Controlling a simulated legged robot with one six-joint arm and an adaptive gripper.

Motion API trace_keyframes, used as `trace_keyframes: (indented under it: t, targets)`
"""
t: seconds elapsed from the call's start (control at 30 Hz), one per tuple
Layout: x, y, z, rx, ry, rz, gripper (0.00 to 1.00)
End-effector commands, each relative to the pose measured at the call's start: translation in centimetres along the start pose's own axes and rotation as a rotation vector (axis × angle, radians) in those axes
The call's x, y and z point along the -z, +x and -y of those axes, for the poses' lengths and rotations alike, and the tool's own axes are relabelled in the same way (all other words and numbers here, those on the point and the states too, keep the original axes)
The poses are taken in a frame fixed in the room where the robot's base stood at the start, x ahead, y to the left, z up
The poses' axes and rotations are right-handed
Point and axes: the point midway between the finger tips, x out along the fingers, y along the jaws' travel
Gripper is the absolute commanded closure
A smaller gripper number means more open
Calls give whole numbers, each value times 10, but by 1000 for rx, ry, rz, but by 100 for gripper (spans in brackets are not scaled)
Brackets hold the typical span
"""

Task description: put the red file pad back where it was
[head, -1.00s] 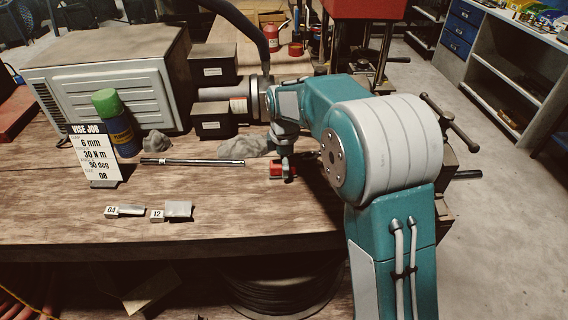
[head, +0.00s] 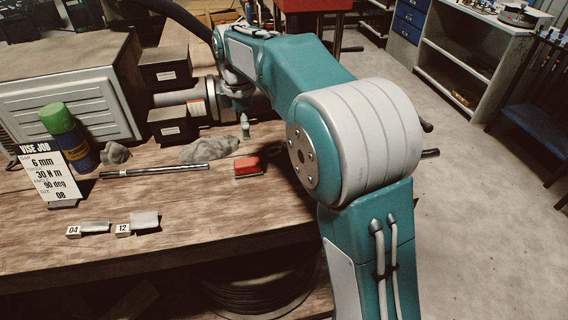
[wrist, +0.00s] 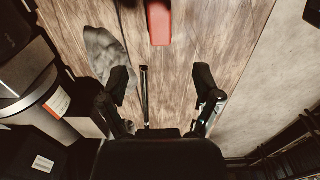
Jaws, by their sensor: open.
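The steel rod (head: 170,171), a grey cloth (head: 208,150), a spray can (head: 68,137) and a "VISE JOB" card (head: 47,172) are on the bench. Tags 04 and 12 mark two small pieces in front. Dark boxes (head: 172,126) stand behind. A thin dark rod (wrist: 146,95) shows between my fingers.

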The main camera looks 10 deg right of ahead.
Motion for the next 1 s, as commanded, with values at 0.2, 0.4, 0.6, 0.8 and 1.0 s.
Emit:
trace_keyframes:
  t: [0.2, 0.4, 0.6, 0.8, 1.0]
  targets:
    - [-17, -23, 28, -49, 151, -13, 18]
    - [-47, -50, 86, -137, 466, -55, 18]
    - [-70, -59, 149, -218, 779, -118, 18]
    - [-89, -52, 213, -290, 1088, -204, 18]
    - [-102, -29, 269, -347, 1377, -307, 18]
